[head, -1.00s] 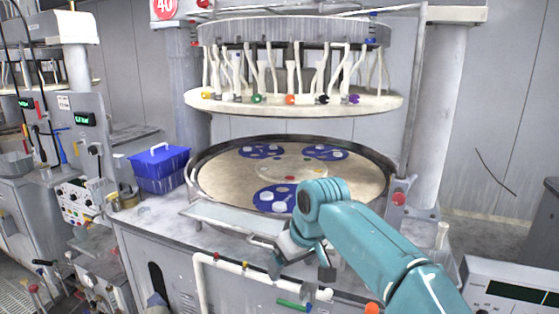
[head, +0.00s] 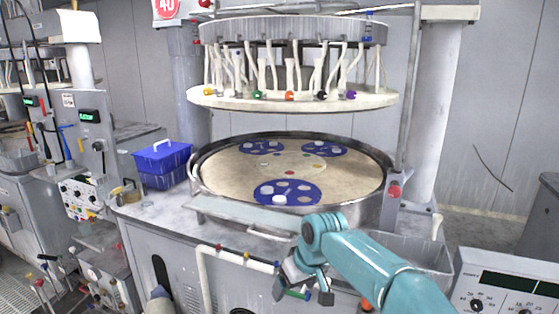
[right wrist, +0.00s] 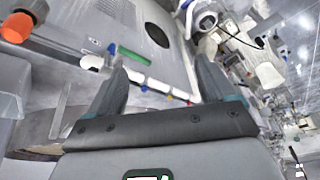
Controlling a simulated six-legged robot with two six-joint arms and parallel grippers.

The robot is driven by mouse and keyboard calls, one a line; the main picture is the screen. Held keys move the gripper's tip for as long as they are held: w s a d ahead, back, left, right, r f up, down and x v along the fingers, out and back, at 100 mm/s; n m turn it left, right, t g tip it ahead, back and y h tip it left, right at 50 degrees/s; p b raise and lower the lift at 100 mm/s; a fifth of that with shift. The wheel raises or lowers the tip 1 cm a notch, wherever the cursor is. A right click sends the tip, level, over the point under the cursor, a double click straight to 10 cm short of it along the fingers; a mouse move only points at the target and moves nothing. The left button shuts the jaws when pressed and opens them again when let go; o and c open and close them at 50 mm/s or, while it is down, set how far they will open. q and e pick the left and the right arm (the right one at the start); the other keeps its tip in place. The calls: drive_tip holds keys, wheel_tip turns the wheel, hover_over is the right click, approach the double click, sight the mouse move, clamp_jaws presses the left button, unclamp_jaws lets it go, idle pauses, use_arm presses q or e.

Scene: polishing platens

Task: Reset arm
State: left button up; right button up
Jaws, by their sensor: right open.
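My right arm (head: 375,268) is teal and comes in from the lower right of the head view. My right gripper (head: 302,297) hangs in front of the machine's front edge, below the platen. It is open and empty. In the right wrist view its two dark fingers (right wrist: 160,85) stand apart, with the machine's front panel and a white pipe behind them. The round polishing platen (head: 225,178) carries blue carriers (head: 305,192) with pale discs on them. My left gripper is not in view.
A blue lidded box (head: 160,165) stands on the bench left of the platen. A white pipe (head: 232,257) runs along the machine's front near my right gripper. A grey basin (head: 412,250) is right of the platen. A control box (head: 510,285) stands at the lower right.

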drive_tip(key=s+d+f+m+g, duration=0.15)
drive_tip(key=s+f, duration=0.25)
drive_tip(key=f, duration=0.5)
drive_tip(key=s+d+f+m+y, duration=0.15)
drive_tip(key=s+f, duration=0.25)
drive_tip(key=f, duration=0.4)
drive_tip(key=s+d+f+g, duration=0.15)
drive_tip(key=s+f, duration=0.25)
drive_tip(key=f, duration=0.5)
drive_tip(key=s+d+f+m, duration=0.2)
drive_tip(key=s+f, duration=0.1)
drive_tip(key=s, duration=0.8)
drive_tip(key=s+d+f+m, duration=0.2)
drive_tip(key=s+f, duration=0.2)
drive_tip(key=s, duration=0.7)
drive_tip(key=shift+f+m, duration=0.15)
drive_tip(key=shift+m, duration=0.25)
